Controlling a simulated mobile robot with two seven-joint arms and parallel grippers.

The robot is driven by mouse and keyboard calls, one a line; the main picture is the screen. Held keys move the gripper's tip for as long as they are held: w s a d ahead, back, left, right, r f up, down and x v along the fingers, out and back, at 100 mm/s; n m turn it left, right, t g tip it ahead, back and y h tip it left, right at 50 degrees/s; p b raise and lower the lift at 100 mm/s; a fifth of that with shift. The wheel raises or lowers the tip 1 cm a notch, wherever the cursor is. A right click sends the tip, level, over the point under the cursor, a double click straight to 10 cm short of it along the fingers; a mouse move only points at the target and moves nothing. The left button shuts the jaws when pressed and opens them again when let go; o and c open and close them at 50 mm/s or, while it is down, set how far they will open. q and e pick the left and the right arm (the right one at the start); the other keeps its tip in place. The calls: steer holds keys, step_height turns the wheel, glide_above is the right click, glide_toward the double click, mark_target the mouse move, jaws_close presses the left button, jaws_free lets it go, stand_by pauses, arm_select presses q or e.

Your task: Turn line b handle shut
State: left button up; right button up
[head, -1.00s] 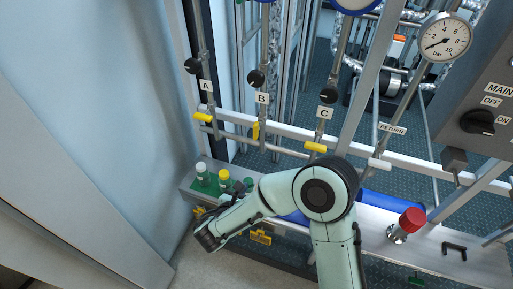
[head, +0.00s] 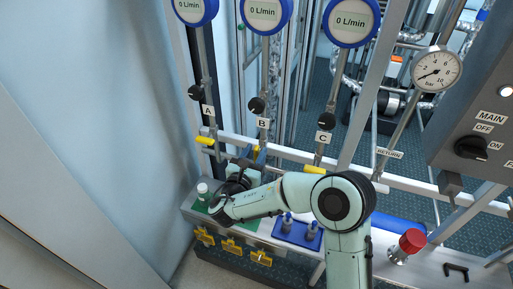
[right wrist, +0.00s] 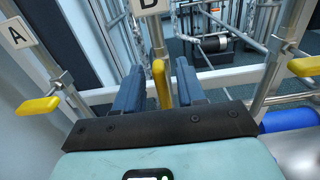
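The yellow line B handle (right wrist: 161,85) stands lengthwise along its pipe, below the B label (head: 262,123). In the head view the handle (head: 256,153) is partly hidden behind my right gripper (head: 248,166). In the right wrist view my right gripper (right wrist: 160,90) is open, its two blue fingers on either side of the handle. A gap shows between the handle and each finger. My left gripper is in neither view.
The yellow line A handle (head: 205,140) and line C handle (head: 314,169) lie crosswise to their pipes on either side. A white rail (head: 290,153) runs across behind.

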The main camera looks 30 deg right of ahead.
steer(key=shift+w+d, duration=0.45)
steer(key=shift+d, duration=0.1)
jaws_close()
